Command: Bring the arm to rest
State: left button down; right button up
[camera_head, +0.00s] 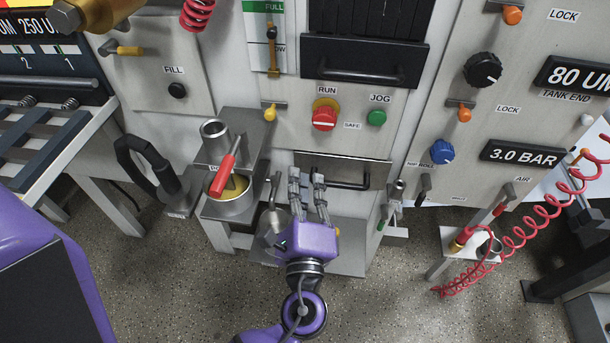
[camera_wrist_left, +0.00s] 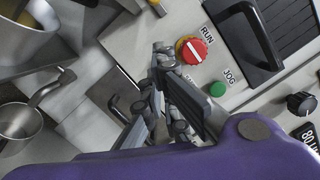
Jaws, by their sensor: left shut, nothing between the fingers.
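My left gripper (camera_head: 307,178) is purple with grey jointed fingers. In the head view it is in front of the lower machine panel, with its fingers pointing up toward the dark bar handle (camera_head: 340,183). The fingers are shut with nothing between them. In the left wrist view the gripper's fingertips (camera_wrist_left: 163,50) are near the red RUN knob (camera_wrist_left: 191,50), but I cannot tell the gap in depth. My right gripper is not in view.
A pot with yellow content (camera_head: 232,203) and a red-handled tool stands on a shelf to the left. A ladle-like metal vessel (camera_head: 268,232) is close beside the gripper. A red coiled hose (camera_head: 505,240) hangs at the right. The speckled floor (camera_head: 385,300) is clear in front.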

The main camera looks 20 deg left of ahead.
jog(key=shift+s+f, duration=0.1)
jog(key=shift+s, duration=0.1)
